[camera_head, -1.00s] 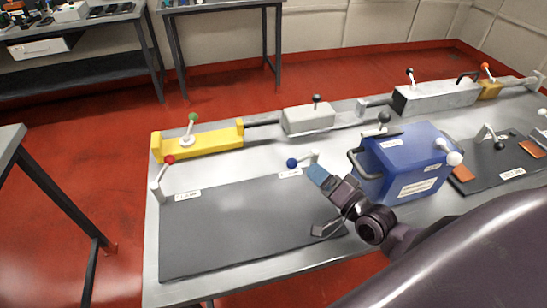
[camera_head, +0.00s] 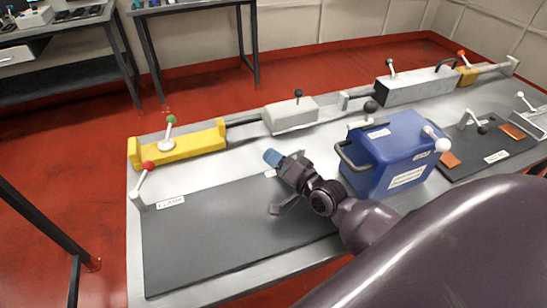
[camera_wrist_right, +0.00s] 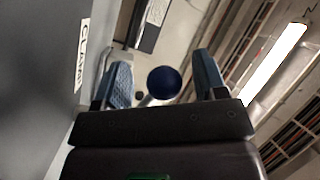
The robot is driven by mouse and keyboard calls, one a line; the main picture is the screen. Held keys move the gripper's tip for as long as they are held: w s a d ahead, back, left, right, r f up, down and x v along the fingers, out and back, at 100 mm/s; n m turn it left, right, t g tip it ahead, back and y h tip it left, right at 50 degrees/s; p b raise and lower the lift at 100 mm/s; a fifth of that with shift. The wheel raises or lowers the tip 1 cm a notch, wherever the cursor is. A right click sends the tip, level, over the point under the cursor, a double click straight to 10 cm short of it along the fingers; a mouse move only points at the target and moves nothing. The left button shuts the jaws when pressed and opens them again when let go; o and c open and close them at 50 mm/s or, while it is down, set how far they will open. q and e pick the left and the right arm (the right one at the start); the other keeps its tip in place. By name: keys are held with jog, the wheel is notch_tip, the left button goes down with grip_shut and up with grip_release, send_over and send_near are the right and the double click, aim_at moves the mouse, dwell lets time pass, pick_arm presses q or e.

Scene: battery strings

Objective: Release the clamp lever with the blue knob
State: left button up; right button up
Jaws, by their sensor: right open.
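The blue knob (camera_wrist_right: 164,82) shows in the right wrist view between the two blue-padded fingers, with a gap on each side. Its pale lever arm (camera_wrist_right: 150,101) runs down behind it, partly hidden by my gripper. In the head view my right gripper (camera_head: 273,157) is over the clamp at the back edge of the dark mat, just left of the blue box. There the gripper hides the knob, and only a bit of the pale clamp (camera_head: 299,155) shows. My right gripper is open around the knob. My left gripper is not in view.
A blue box (camera_head: 395,155) with a handle stands right of my gripper. A red-knob lever (camera_head: 145,182) stands at the mat's left corner. A yellow block (camera_head: 190,146) and a pale block (camera_head: 291,115) line the back.

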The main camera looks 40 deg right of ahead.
jog(key=shift+w+a, duration=0.15)
jog(key=shift+w, duration=0.55)
grip_shut()
